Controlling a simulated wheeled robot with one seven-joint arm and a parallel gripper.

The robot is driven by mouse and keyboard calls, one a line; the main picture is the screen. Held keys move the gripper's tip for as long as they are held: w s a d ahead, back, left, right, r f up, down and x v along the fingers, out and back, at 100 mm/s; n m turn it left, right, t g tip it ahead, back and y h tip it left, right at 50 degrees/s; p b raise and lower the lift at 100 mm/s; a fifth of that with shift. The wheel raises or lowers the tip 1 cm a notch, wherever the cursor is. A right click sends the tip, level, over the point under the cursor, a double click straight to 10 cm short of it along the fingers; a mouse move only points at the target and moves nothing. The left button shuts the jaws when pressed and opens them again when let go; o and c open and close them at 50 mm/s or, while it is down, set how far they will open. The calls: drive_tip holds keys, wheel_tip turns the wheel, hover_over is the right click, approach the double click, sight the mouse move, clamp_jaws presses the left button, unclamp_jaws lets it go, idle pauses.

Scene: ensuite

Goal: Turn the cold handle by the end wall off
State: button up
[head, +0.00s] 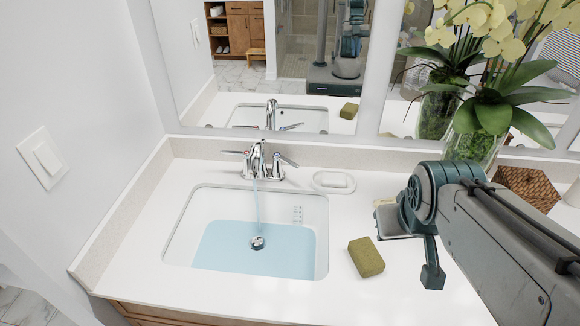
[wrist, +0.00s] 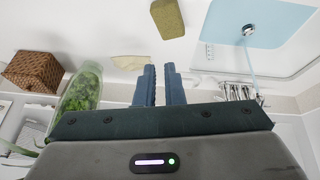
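The chrome faucet (head: 262,163) stands behind the sink, with a lever handle on each side. The left handle (head: 235,152), nearer the end wall, points left and a small red mark shows near it. The right handle (head: 287,161) points right. Water (head: 254,195) runs from the spout into the sink. In the wrist view the faucet (wrist: 240,91) is at the right, beyond the fingers. My gripper (wrist: 161,72) is empty, with a narrow gap between its fingers. It is over the counter, right of the sink, apart from both handles.
Blue water fills part of the sink (head: 180,225). A green sponge (head: 366,257) and a soap dish (head: 334,182) lie on the counter. A plant vase (head: 470,148) and wicker basket (head: 527,186) stand right. The mirror (head: 240,85) is behind; the end wall (head: 90,110) is left.

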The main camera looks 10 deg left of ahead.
drive_tip(key=w+f+n+t+b, duration=0.1)
drive_tip(key=w+f+n, duration=0.1)
drive_tip(key=w, duration=0.1)
drive_tip(key=w+f+n+t+b, duration=0.1)
drive_tip(key=w+f+n+b, duration=0.1)
drive_tip(key=w, duration=0.2)
drive_tip(key=w+f+n+t+b, duration=0.1)
drive_tip(key=w+f+b, duration=0.1)
drive_tip(key=w, duration=0.2)
drive_tip(key=shift+w+a+n+t, duration=0.25)
drive_tip(key=shift+a+n+t, duration=0.15)
clamp_jaws()
drive_tip(key=n+t+y+b, duration=0.4)
drive_tip(key=n+y+b, duration=0.85)
drive_tip(key=n, duration=0.55)
approach(286, 161)
drive_tip(key=a, duration=0.6)
drive_tip(key=shift+w+d+f+p, duration=0.1)
drive_tip(key=shift+w+d+p, duration=0.2)
drive_tip(key=shift+w, duration=0.25)
drive_tip(key=shift+w+d+f+p, duration=0.1)
drive_tip(key=shift+w+d+p, duration=0.15)
drive_tip(key=shift+w, duration=0.3)
drive_tip(key=shift+w+d+f+p, duration=0.1)
drive_tip(key=shift+w+d+p, duration=0.15)
drive_tip(key=shift+w, duration=0.3)
drive_tip(key=shift+d, duration=0.15)
